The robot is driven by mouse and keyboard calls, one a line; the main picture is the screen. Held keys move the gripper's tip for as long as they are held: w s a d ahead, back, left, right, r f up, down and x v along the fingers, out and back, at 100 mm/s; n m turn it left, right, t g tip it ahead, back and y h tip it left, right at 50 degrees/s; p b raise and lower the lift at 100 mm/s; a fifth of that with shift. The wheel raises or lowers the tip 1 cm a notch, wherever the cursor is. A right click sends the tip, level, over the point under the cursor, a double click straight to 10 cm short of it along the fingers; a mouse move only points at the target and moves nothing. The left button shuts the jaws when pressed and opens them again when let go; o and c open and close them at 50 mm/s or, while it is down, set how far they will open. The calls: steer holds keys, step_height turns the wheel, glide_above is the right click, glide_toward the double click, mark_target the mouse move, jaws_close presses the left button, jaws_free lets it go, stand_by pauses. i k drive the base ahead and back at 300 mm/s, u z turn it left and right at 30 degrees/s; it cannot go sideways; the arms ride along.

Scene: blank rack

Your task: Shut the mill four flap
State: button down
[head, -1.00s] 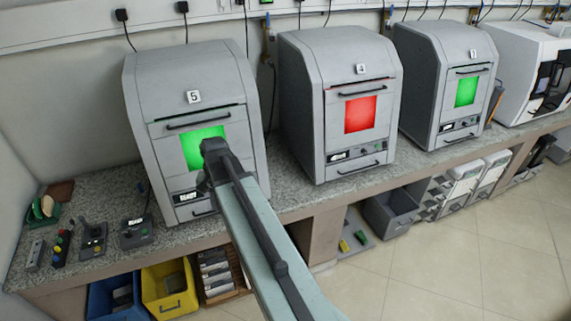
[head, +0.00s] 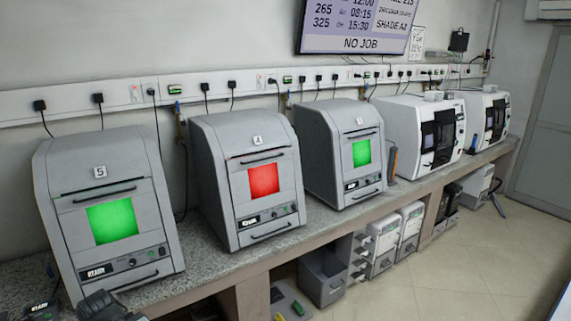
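Mill four (head: 218,160) is a grey box-shaped machine with a "4" label, standing on the counter between two similar mills. Its flap (head: 240,172) is on the front, with a dark bar handle near the top and a red-lit window (head: 263,181). A thin reddish line shows along the flap's top edge, so it may be slightly ajar; I cannot tell for sure. My gripper (head: 105,308) shows only as a dark piece at the bottom left edge, in front of mill five and well apart from mill four. Its fingers cannot be made out.
Mill five (head: 70,165) on the left and mill three (head: 318,140) on the right have green windows. White machines (head: 405,125) stand farther right. The stone counter (head: 205,262) runs below them. A grey bin (head: 322,278) sits under it. The tiled floor at right is clear.

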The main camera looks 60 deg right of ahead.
mark_target(270, 186)
steer(key=u, duration=0.05)
steer(key=k, duration=0.55)
steer(key=z, duration=0.7)
steer(key=i, duration=1.4)
steer(key=u, duration=0.5)
